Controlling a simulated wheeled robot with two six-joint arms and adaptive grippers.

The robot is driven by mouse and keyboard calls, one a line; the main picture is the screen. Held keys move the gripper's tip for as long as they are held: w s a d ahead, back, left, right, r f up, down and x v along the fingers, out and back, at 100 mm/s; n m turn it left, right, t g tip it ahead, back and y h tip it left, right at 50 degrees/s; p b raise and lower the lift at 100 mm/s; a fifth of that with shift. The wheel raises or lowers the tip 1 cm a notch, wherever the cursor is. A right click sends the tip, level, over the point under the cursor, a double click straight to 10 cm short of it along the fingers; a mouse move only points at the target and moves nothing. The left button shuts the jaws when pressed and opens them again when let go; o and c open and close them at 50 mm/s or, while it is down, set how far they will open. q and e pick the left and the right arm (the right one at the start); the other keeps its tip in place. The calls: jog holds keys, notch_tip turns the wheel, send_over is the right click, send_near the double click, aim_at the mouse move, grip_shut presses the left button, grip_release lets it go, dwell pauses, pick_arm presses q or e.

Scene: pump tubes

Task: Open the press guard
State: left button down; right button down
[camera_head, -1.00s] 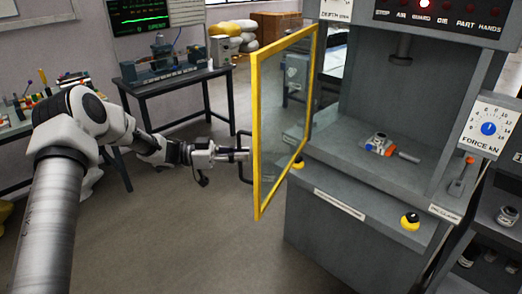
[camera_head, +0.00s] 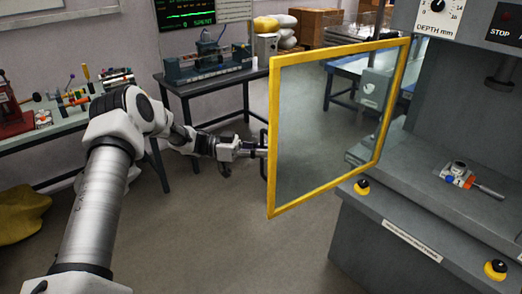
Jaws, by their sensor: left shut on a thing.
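The press guard (camera_head: 274,140) is a clear panel in a yellow frame, swung out from the left side of the grey press (camera_head: 390,240). It stands open, away from the press bay. Its dark handle (camera_head: 263,165) is on the free left edge. My left gripper (camera_head: 257,151) is shut on the handle, its fingertips partly hidden at the frame's edge. My right gripper is not in view.
A small pump part (camera_head: 458,172) lies on the press bed. A dark table (camera_head: 205,85) with a fixture stands behind my left arm. Grey floor is clear below the guard.

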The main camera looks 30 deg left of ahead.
pick_arm(q)
jog(key=c, duration=1.2)
grip_release()
jog(key=shift+s, duration=0.1)
jog(key=v, duration=1.1)
jog(key=shift+s+a, duration=0.2)
jog(key=shift+a, duration=0.15)
jog(key=shift+a+r, duration=0.1)
